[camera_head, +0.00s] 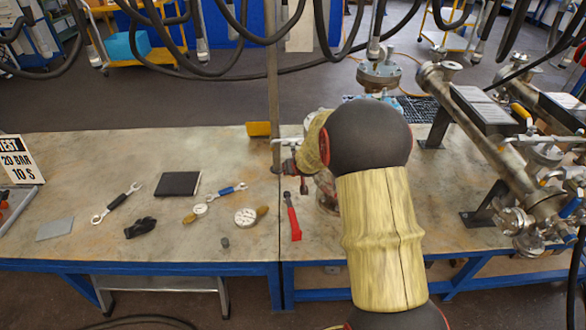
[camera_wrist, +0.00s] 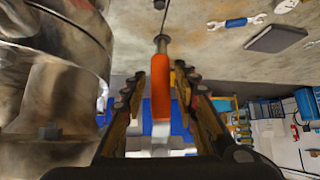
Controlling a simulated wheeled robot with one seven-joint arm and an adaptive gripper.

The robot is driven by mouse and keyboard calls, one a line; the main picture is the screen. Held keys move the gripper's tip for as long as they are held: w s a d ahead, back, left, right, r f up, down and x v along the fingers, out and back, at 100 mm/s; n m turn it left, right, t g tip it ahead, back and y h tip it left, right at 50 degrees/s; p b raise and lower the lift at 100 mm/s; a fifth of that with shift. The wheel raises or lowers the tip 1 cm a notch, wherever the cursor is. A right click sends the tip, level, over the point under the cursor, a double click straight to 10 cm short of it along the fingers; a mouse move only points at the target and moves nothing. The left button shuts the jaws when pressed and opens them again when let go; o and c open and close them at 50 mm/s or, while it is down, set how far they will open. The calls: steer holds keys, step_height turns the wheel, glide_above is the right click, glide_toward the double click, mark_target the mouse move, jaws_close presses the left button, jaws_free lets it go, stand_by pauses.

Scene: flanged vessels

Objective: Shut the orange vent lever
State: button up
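The orange vent lever (camera_wrist: 161,97) shows in the wrist view as an orange sleeve on a metal stem, with a round metal end at its top. My gripper (camera_wrist: 160,82) is open, with one finger on each side of the lever. Narrow gaps show between the sleeve and both fingers. A large metal flanged vessel (camera_wrist: 55,85) fills the left of the wrist view, close beside the left finger. In the head view my arm covers most of the vessel (camera_head: 327,192), and I cannot make out the lever there.
A thin upright post (camera_head: 272,80) stands left of my arm. A red-handled tool (camera_head: 292,218), gauges (camera_head: 246,216), wrenches (camera_head: 117,203) and a black notebook (camera_head: 178,184) lie on the bench (camera_head: 80,160). A long pipe assembly (camera_head: 490,150) stands at right. Hoses hang above.

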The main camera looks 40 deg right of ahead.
steer(key=shift+o, duration=0.6)
steer(key=shift+s, duration=0.1)
steer(key=v, duration=1.1)
steer(key=shift+s+r, duration=0.25)
steer(key=shift+r, duration=0.05)
steer(key=shift+a, duration=0.15)
steer(key=s+a+f+g, duration=0.25)
steer(key=s+g, duration=0.25)
steer(key=s, duration=0.8)
steer(key=s+a+r+n+y, duration=0.1)
steer(key=s+a+r, duration=0.3)
steer(key=a, duration=0.4)
steer(key=s+a+r+n+t+y, duration=0.1)
steer(key=s+a+r+n, duration=0.1)
steer(key=s+a+r, duration=0.3)
steer(key=s+a+r+n+t+y, duration=0.1)
steer(key=s+a+r, duration=0.4)
steer(key=a, duration=0.5)
steer(key=shift+a+r+y, duration=0.3)
steer(key=shift+a+r, duration=0.1)
